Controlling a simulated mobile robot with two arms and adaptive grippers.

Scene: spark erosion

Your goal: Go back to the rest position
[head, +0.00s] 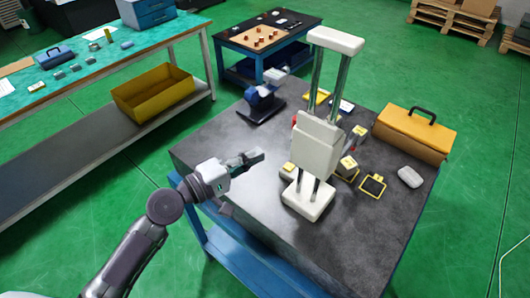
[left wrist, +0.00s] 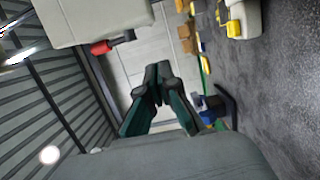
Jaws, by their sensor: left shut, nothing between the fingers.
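My left gripper (head: 254,157) is in the head view, above the near left part of the dark table top (head: 250,206). It points right, toward a tall white device with two metal columns (head: 318,135), and stays apart from it. In the left wrist view the two dark fingers of my left gripper (left wrist: 158,82) meet at their tips, with nothing between them. My right gripper is not in either view.
The table also bears a yellow toolbox (head: 415,130), a grey rounded object (head: 410,177), small yellow-topped blocks and a blue vise-like tool (head: 262,102). A green-topped bench (head: 100,62) with a yellow bin (head: 152,93) stands at left. Green floor lies between.

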